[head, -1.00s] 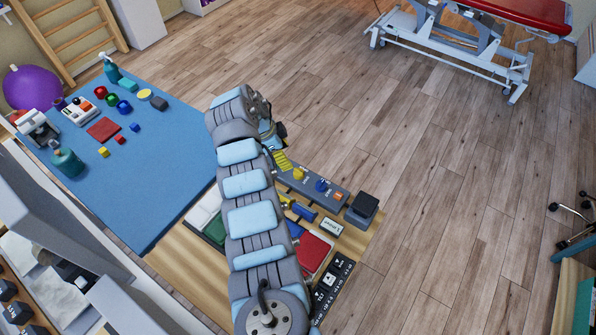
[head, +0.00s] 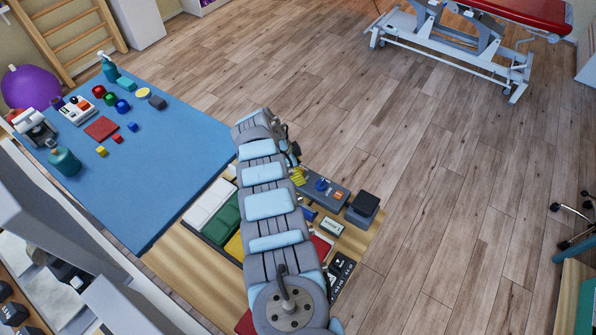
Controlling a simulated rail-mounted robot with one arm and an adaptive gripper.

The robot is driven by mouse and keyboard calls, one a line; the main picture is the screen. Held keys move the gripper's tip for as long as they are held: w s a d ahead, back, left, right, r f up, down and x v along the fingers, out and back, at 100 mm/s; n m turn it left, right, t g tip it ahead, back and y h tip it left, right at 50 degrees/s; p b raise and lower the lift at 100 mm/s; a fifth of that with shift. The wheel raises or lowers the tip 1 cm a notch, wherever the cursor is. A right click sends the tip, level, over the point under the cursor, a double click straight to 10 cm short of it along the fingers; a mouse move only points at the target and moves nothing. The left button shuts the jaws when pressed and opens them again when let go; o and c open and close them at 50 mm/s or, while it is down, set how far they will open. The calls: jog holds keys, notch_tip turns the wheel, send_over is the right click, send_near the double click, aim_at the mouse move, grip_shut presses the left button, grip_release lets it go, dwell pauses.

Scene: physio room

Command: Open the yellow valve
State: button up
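The grey valve panel (head: 342,197) lies on the wooden board right of my arm. A yellow part at its left end, which looks like the yellow valve (head: 298,178), is partly covered by my arm. A blue valve (head: 321,185) and an orange one (head: 338,195) sit further right on the panel. My gripper (head: 292,156) is at the far end of the arm, close to the yellow part in the picture. My arm mostly hides it, so its fingers and any contact cannot be made out.
The board also carries a black-topped grey box (head: 363,206), a white labelled block (head: 331,226), and white, green and yellow panels left of my arm. A blue mat (head: 165,165) with small blocks and bottles lies to the left. The wooden floor right of the board is clear.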

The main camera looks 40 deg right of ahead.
grip_shut()
dwell(0.3)
jog(key=shift+n+p, duration=0.7)
jog(key=shift+p, duration=0.45)
jog(key=n+t+p, duration=0.1)
jog(key=n+p, duration=0.1)
jog(key=p, duration=0.1)
jog(key=shift+r+n+h+p, duration=0.15)
jog(key=shift+n+h+p, duration=0.15)
jog(key=shift+h, duration=0.1)
jog(key=shift+s+a+n+t+p, duration=0.15)
jog(key=shift+n+t+p, duration=0.35)
jog(key=shift+n+p, duration=0.3)
jog(key=n+t+p, duration=0.1)
jog(key=n+p, duration=0.1)
jog(key=n, duration=0.1)
jog(key=shift+n, duration=0.3)
jog(key=n, duration=0.1)
jog(key=n+t+p, duration=0.1)
jog(key=n, duration=0.1)
jog(key=n+t+y, duration=0.1)
jog(key=shift+f+p, duration=0.25)
jog(key=shift+p, duration=0.15)
jog(key=n+t+y+b, duration=0.1)
jog(key=n, duration=0.3)
jog(key=shift+f+n, duration=0.15)
jog(key=shift+n, duration=0.15)
